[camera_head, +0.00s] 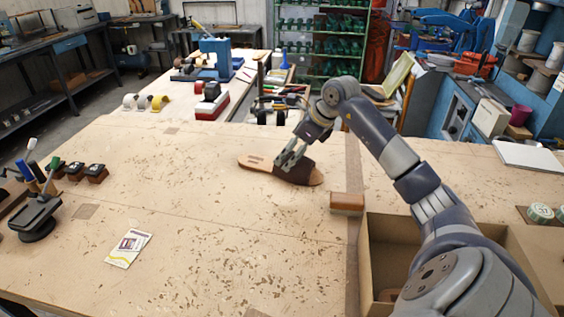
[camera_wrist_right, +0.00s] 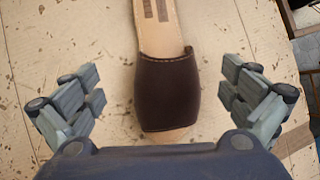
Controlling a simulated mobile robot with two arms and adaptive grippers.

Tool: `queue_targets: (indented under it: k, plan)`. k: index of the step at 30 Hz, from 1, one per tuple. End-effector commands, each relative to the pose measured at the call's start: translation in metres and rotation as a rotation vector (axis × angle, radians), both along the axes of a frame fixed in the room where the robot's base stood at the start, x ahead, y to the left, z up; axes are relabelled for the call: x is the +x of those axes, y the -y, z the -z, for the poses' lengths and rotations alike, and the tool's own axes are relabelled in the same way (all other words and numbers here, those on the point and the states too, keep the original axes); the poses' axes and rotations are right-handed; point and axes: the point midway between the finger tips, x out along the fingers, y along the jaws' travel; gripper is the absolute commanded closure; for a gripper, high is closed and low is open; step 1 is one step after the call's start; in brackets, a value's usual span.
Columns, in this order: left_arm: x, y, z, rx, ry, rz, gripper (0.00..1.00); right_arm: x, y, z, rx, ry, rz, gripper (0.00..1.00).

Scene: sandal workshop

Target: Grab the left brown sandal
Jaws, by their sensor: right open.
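One brown sandal (camera_head: 255,163) with a tan sole and a dark brown strap lies flat on the wooden workbench (camera_head: 200,220). My right gripper (camera_head: 285,163) is over its strap end in the head view. In the right wrist view the sandal's dark strap (camera_wrist_right: 167,92) lies between the two spread fingers of my right gripper (camera_wrist_right: 165,95), with a gap on each side. The gripper is open and holds nothing. The gripper hides part of the strap in the head view. My left gripper is in neither view.
An open cardboard box (camera_head: 365,265) stands at the front right, below my right arm. A brown block (camera_head: 347,202) lies near its back corner. A paper card (camera_head: 128,248) and a black stand (camera_head: 36,215) are at the left. The bench left of the sandal is mostly clear.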

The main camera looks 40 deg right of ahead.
Motion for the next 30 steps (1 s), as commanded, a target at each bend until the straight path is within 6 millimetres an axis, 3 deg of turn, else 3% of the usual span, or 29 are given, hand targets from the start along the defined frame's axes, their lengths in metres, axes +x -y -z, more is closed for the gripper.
queue_targets:
  k: [8,16,25,26,30]
  plan:
    - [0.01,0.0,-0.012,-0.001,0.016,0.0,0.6,0.013,-0.002,0.016,0.003,-0.001,-0.001,0.0]
    - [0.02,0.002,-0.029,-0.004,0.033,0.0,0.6,0.034,-0.002,0.046,0.002,0.0,0.0,0.0]
    - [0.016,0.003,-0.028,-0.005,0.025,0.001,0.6,0.037,-0.001,0.053,-0.002,0.0,-0.001,0.0]
    - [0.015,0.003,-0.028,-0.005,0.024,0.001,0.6,0.037,-0.001,0.053,-0.002,0.0,-0.001,0.03]
    - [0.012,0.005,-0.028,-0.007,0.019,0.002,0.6,0.036,-0.001,0.053,-0.002,0.0,-0.001,0.34]
